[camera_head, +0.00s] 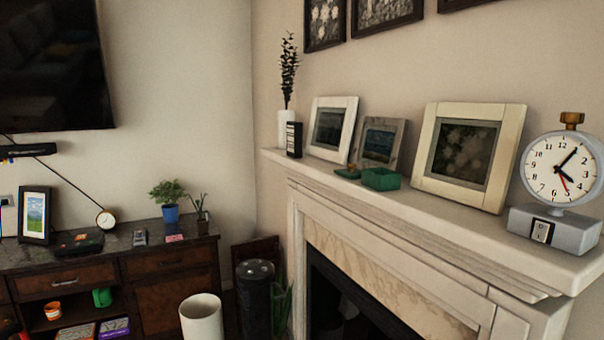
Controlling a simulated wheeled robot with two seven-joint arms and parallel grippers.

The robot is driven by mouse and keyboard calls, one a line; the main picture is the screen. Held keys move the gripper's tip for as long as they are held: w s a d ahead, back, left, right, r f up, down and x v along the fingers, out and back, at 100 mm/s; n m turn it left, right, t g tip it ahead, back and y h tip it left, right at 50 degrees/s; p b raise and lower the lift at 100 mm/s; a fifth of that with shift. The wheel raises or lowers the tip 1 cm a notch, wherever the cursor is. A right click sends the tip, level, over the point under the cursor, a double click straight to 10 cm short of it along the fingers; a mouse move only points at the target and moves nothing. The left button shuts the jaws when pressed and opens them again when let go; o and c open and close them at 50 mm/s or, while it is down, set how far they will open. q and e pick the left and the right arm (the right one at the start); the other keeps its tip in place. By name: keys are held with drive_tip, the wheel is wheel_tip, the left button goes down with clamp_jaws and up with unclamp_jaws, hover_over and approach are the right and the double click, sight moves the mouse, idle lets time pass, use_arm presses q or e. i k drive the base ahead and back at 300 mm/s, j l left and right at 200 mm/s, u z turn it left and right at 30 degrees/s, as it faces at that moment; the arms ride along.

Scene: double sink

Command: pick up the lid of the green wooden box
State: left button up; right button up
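A small green box (381,179) sits on the white mantel shelf, in front of the picture frames. Its top looks open. Just left of it lies a low, flat green piece (347,174) with a brownish part on top. It looks like the lid, apart from the box, but it is too small to be sure. Neither of my grippers shows in the head view.
The mantel (463,228) also holds a large cream frame (466,155), a silver clock (562,170), smaller frames, a black box (294,139) and a white vase (285,127). A dark cabinet (170,265), a white bin (202,318) and a black cylinder (255,298) stand left.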

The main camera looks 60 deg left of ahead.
sight(351, 172)
drive_tip(key=u, duration=1.65)
